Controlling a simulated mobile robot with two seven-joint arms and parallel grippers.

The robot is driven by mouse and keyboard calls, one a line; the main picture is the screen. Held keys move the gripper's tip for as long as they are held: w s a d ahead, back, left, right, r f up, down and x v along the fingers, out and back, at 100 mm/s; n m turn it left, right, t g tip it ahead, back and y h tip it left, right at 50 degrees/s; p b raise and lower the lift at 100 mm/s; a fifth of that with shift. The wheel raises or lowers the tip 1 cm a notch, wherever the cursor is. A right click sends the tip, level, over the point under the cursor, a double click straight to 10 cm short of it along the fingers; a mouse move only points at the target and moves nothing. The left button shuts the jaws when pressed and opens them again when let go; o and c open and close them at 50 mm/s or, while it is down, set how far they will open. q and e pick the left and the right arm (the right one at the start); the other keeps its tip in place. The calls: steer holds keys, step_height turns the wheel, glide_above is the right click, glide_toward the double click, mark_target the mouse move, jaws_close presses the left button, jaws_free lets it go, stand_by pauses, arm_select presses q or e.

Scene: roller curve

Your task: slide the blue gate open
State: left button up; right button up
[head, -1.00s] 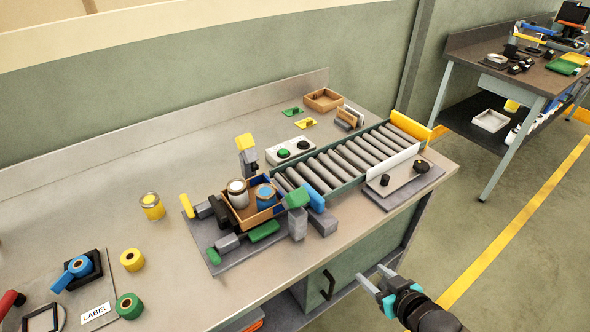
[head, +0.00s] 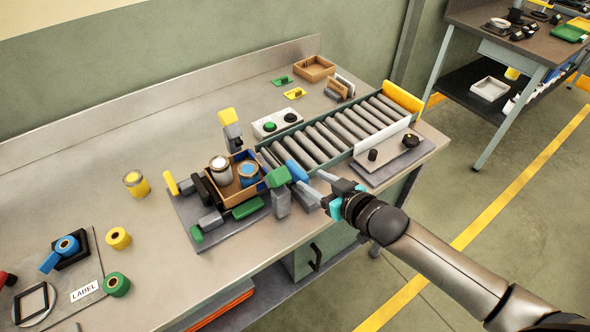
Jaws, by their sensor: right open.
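The blue gate (head: 296,171) stands at the near-left end of the roller conveyor (head: 338,130), beside a green block (head: 278,177) on a grey post. My right gripper (head: 314,186) reaches in from the right with its jaws open. Its fingertips are close to the blue gate, and I cannot tell whether they touch it. The gripper hides part of the gate's lower right side. My left gripper is not in view.
A wooden tray (head: 212,196) with two cans sits left of the gate. A white guard (head: 383,135) and a grey panel with knobs (head: 388,158) lie right of the rollers. A yellow stop (head: 403,97) closes the far end.

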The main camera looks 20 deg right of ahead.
mark_target(295, 170)
steer(key=b+x, duration=0.1)
steer(key=x, duration=0.7)
steer(key=shift+w+a+f, duration=0.15)
steer(key=shift+w, duration=0.2)
jaws_close()
stand_by(1.1)
